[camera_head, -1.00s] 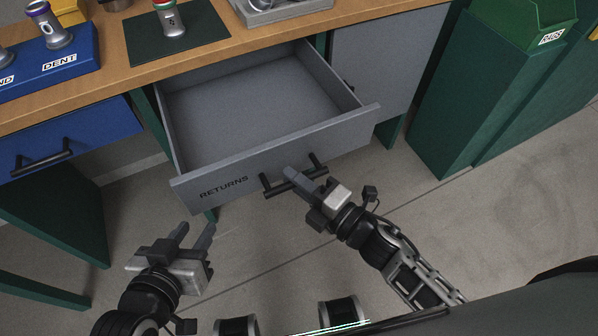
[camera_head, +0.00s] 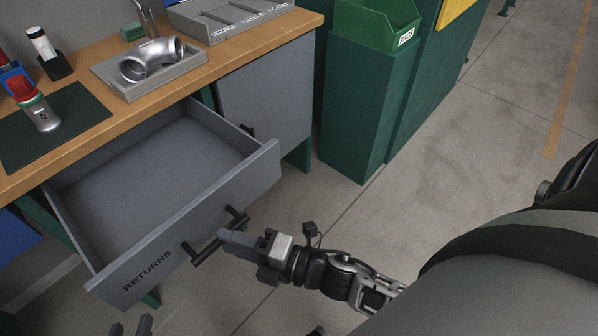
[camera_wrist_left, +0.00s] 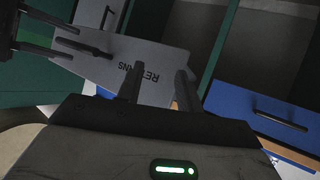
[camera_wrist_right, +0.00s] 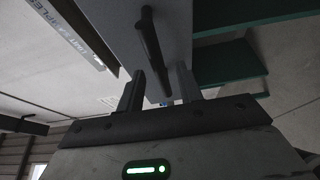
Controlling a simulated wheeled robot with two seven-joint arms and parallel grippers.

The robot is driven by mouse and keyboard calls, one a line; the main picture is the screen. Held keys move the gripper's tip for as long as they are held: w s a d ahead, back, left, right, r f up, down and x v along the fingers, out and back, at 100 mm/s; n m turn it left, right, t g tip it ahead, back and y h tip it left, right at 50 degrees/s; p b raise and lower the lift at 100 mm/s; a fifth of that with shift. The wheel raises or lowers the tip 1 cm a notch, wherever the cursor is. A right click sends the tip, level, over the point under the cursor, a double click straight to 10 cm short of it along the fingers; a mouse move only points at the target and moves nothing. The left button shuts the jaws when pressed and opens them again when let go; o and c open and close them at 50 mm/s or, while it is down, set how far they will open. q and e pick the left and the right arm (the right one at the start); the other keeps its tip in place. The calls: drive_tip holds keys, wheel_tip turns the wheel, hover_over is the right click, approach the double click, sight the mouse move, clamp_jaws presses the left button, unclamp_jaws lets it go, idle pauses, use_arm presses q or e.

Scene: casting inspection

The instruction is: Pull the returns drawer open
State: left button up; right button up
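The grey returns drawer (camera_head: 190,225), lettered RETURNS, is pulled well out from under the wooden bench and looks empty inside. Its black bar handle (camera_head: 208,249) is on the front panel. My right gripper (camera_head: 226,240) is at the handle. In the right wrist view its two fingers (camera_wrist_right: 156,80) stand apart, with the handle bar (camera_wrist_right: 150,45) running between them and a gap visible. My left gripper (camera_head: 131,326) shows only its fingertips at the bottom edge. In the left wrist view its fingers (camera_wrist_left: 158,80) are apart and empty, with the drawer front (camera_wrist_left: 105,62) beyond.
A grey cabinet door (camera_head: 268,95) is right of the drawer, then a green bin (camera_head: 360,100). On the bench (camera_head: 100,135) are a tray (camera_head: 185,78) with a metal elbow pipe and a dark mat (camera_head: 85,125) with a red-topped part. Floor in front is clear.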

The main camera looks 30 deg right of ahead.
drive_tip(key=v, duration=1.3)
